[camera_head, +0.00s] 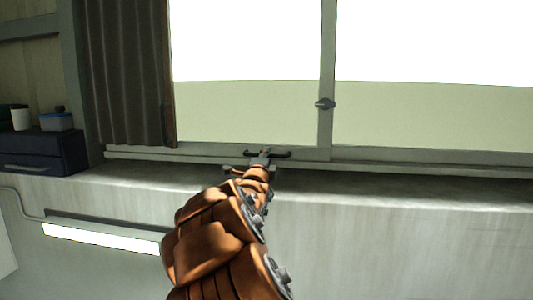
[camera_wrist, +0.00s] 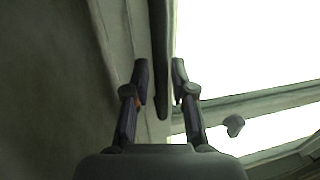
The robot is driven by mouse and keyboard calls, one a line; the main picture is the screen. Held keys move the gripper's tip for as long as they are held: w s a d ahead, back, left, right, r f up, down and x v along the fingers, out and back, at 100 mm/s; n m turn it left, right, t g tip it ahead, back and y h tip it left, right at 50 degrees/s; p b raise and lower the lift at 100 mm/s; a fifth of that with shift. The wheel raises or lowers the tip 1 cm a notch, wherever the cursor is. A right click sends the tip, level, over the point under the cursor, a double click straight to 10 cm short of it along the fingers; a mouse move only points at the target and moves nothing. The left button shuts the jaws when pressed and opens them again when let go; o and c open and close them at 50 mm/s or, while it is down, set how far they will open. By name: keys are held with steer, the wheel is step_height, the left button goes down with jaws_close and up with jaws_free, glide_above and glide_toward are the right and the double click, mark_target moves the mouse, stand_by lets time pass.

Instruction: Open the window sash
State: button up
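The window's left sash (camera_head: 245,110) is a pale pane in a grey-green frame beside a second pane, with a dark latch (camera_head: 325,103) on the upright between them. A dark bar-shaped handle (camera_head: 285,153) lies along the left sash's bottom rail, partly hidden by my gripper. My gripper (camera_head: 262,157) is at this rail. In the wrist view the handle (camera_wrist: 161,85) runs between the two fingers of my gripper (camera_wrist: 159,68), with a visible gap at each side. The fingers are open. I cannot tell how deep the handle sits between them.
A brown curtain (camera_head: 128,75) hangs left of the sash. A dark blue toolbox (camera_head: 40,152) with a white cup (camera_head: 20,118) and a blue tub (camera_head: 56,121) stands far left. A lit strip lamp (camera_head: 100,238) is below. The sill (camera_head: 420,188) at right is clear.

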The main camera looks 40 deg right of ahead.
steer(key=shift+w+d+r, duration=0.1)
steer(key=shift+w+d, duration=0.05)
steer(key=shift+d, duration=0.1)
jaws_close()
stand_by(0.6)
